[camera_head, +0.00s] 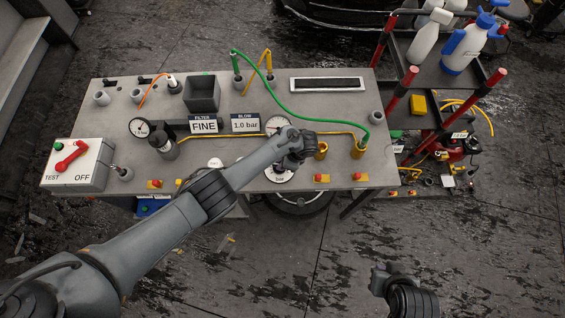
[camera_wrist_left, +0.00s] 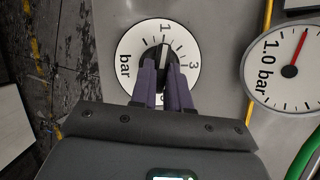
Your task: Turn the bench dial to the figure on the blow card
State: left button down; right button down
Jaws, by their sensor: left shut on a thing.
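The blow card (camera_head: 245,123) stands on the bench and reads 1.0 bar. The round white bench dial (camera_head: 283,177) is partly hidden behind my left gripper (camera_head: 297,160) in the head view. In the left wrist view, the dial (camera_wrist_left: 132,45) shows a 1, a 3 and "bar". My left gripper (camera_wrist_left: 162,85) is shut on its dark knob (camera_wrist_left: 163,53), and a light pointer line on the knob points near the 1. The fingers hide the dial's lower part. My right gripper (camera_head: 384,277) hangs low at the right, clear of the bench; its fingers are unclear.
A white gauge (camera_wrist_left: 290,72) with a red needle and a 1.0 bar label sits beside the dial. A filter card (camera_head: 203,124) reads FINE. A red-handled switch box (camera_head: 75,165) stands at left. Yellow pipe and a green hose (camera_head: 290,112) cross the bench. A cart with bottles stands right.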

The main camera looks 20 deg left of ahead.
pick_arm(q)
jog(key=c, duration=1.1)
grip_release()
jog(key=shift+r, duration=0.1)
jog(key=s+p+v, duration=0.1)
jog(key=p+v, duration=0.1)
jog(key=v, duration=0.8)
jog(key=shift+w+d+r+p, duration=0.2)
jog(key=shift+w+r+p, duration=0.15)
jog(key=shift+w, duration=0.15)
